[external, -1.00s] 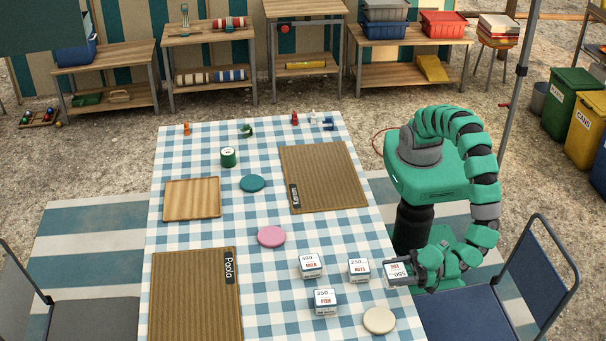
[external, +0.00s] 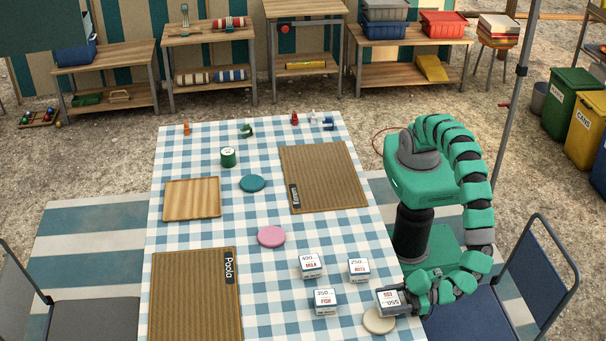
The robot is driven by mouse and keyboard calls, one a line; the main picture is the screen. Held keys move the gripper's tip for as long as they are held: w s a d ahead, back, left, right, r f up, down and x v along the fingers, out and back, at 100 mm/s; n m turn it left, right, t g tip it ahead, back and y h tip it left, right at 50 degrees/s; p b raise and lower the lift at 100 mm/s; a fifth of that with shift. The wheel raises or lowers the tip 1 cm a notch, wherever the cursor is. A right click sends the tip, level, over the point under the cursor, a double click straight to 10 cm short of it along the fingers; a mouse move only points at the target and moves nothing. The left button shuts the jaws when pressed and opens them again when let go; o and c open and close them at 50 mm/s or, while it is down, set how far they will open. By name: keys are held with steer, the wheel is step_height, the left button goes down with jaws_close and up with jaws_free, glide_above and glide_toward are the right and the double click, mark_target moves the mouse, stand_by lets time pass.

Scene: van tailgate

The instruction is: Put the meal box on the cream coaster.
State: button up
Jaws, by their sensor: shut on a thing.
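My gripper (external: 410,301) is shut on a small white-topped meal box (external: 388,302) with grey sides. Its label appears upside down and is too small to read fully. The box is at the right front edge of the checked table and overlaps the far edge of the cream coaster (external: 379,322) in the picture. I cannot tell whether the box touches the coaster or hangs above it. The near part of the round coaster is bare.
Similar labelled boxes stand close left: one marked 250 (external: 358,269), one marked 350 (external: 325,301), one marked 400 (external: 311,264). A pink coaster (external: 271,237) and teal coaster (external: 252,183) lie farther back. Brown mats (external: 325,178) cover other parts.

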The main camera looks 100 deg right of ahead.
steer(key=o, duration=1.1)
steer(key=shift+c, duration=0.2)
steer(key=shift+r, duration=0.1)
